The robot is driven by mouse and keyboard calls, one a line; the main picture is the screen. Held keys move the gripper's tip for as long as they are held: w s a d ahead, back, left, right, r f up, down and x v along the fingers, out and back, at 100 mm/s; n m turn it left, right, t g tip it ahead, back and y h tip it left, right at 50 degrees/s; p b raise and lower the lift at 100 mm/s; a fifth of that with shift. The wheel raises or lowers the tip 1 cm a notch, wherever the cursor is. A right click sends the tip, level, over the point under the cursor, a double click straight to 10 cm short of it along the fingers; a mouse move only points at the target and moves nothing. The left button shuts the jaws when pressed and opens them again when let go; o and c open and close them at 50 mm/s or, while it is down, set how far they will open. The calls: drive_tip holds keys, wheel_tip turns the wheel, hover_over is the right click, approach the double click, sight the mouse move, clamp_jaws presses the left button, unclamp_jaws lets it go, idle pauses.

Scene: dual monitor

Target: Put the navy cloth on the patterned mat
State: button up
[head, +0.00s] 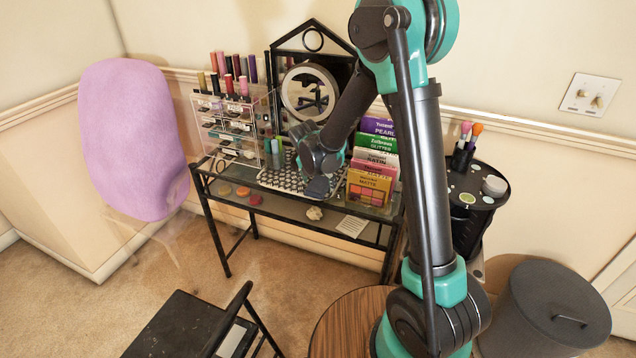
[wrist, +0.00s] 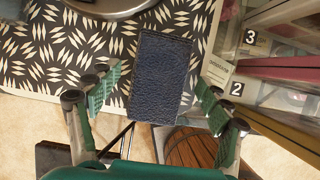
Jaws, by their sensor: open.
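The navy cloth (wrist: 160,78) is a dark blue textured rectangle in the middle of the wrist view. It overlaps the black-and-white patterned mat (wrist: 50,60), and its near end reaches past the mat's near edge. In the head view the cloth (head: 318,188) shows small and dark at the front of the mat (head: 276,181). My gripper (wrist: 158,97) is open, with one green finger pad on each side of the cloth and a gap to each. In the head view my gripper (head: 322,168) is above the cloth; its fingertips are hard to make out there.
Boxed palettes (head: 370,185) stand right of the mat. A clear drawer organiser (head: 232,125) is at left, and a round mirror (head: 310,92) stands behind. A lower shelf (head: 270,207) holds small items. A black chair (head: 185,325) and a grey bin (head: 555,305) stand in front.

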sight(373, 176)
drive_tip(key=shift+r, duration=0.15)
drive_tip(key=v, duration=1.2)
